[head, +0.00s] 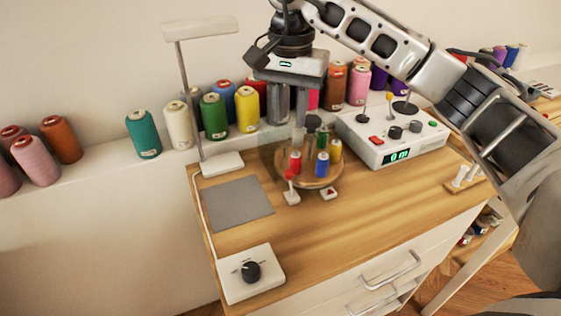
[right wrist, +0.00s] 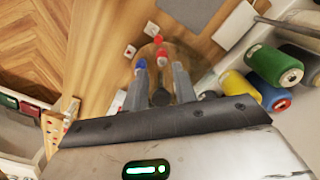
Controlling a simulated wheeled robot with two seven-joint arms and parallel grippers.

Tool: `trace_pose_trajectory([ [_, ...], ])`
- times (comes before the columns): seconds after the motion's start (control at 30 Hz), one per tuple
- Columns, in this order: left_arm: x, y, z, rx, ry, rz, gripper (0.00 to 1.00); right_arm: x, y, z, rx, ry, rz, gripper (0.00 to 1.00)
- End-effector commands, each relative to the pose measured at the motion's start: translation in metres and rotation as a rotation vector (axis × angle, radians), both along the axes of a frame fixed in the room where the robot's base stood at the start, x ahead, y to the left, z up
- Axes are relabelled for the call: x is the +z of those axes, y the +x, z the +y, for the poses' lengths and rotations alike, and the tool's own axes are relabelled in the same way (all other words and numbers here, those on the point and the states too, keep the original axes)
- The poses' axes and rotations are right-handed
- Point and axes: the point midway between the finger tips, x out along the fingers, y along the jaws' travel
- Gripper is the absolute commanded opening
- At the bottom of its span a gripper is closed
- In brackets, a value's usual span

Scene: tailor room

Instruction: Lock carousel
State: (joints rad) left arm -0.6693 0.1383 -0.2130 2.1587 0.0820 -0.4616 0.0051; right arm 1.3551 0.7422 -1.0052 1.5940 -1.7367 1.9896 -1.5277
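The carousel (head: 318,180) is a round wooden turntable on the table, carrying several small spools, among them a red one (head: 295,162), a blue one (head: 322,165) and a yellow one (head: 335,150). At its front edge stands a red-knobbed lever (head: 289,177) on a white base. A white block with a red triangle (head: 329,193) lies beside it. My right gripper (head: 290,120) points down over the back of the carousel. In the right wrist view its fingers (right wrist: 160,75) are apart, with nothing visibly clamped; the carousel is partly hidden behind them. My left gripper is out of view.
A white control box (head: 392,138) with knobs and a green display stands right of the carousel. A lamp (head: 195,90), a grey mat (head: 236,203) and a dial box (head: 250,275) are at left. Large thread spools (head: 247,110) line the back ledge. The front tabletop is clear.

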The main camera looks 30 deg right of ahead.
Motion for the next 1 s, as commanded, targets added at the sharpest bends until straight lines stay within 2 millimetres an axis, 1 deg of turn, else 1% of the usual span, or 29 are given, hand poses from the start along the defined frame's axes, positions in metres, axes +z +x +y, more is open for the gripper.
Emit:
trace_pose_trajectory([
  [0.17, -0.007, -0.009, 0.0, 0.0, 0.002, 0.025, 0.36, -0.033, -0.001, 0.0, -0.001, 0.0, 0.006, 0.28],
  [0.3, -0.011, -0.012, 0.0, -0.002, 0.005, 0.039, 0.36, -0.064, -0.002, 0.0, 0.001, 0.002, 0.006, 0.28],
  [0.5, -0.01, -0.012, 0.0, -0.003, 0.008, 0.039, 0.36, -0.106, -0.002, 0.001, 0.0, 0.002, 0.005, 0.28],
  [0.6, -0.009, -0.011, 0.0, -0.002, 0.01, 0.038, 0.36, -0.124, -0.002, 0.001, 0.0, 0.002, 0.005, 0.28],
  [0.7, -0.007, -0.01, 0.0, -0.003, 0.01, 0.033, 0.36, -0.137, -0.001, 0.001, 0.0, 0.003, 0.003, 0.28],
  [0.8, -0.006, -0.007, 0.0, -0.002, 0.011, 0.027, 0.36, -0.146, -0.001, 0.001, 0.001, 0.002, 0.002, 0.28],
  [1.0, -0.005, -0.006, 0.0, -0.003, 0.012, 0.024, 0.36, -0.151, -0.001, 0.001, 0.001, 0.003, 0.0, 0.28],
])
